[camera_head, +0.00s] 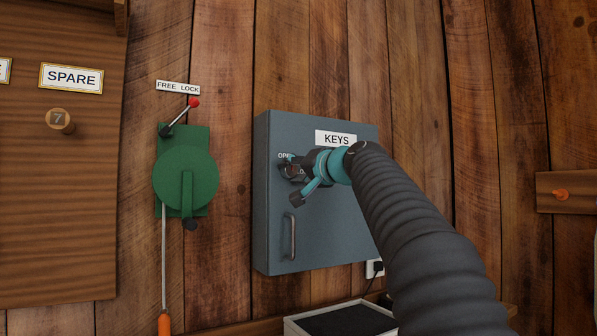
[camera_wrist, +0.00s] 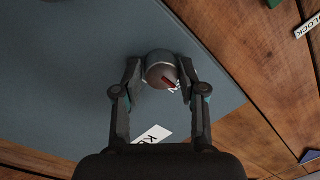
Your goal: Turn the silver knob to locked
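The silver knob (camera_wrist: 155,72) is round with a red pointer mark and sits on the face of the grey key cabinet (camera_head: 330,232). In the wrist view the red mark slants to the lower right, towards a partly covered white label. My gripper (camera_head: 293,180) is at the cabinet's upper left, in front of the knob. In the wrist view its fingers (camera_wrist: 160,73) stand open on either side of the knob, close to it; I cannot tell whether they touch it. In the head view the gripper hides most of the knob and its lettering; only "OPE" shows.
A "KEYS" label (camera_head: 336,138) is on the cabinet and a vertical handle (camera_head: 293,236) is below the gripper. A green device (camera_head: 185,177) with a red-tipped lever (camera_head: 182,117) is on the wall to the left. A dark-topped box (camera_head: 345,321) stands below.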

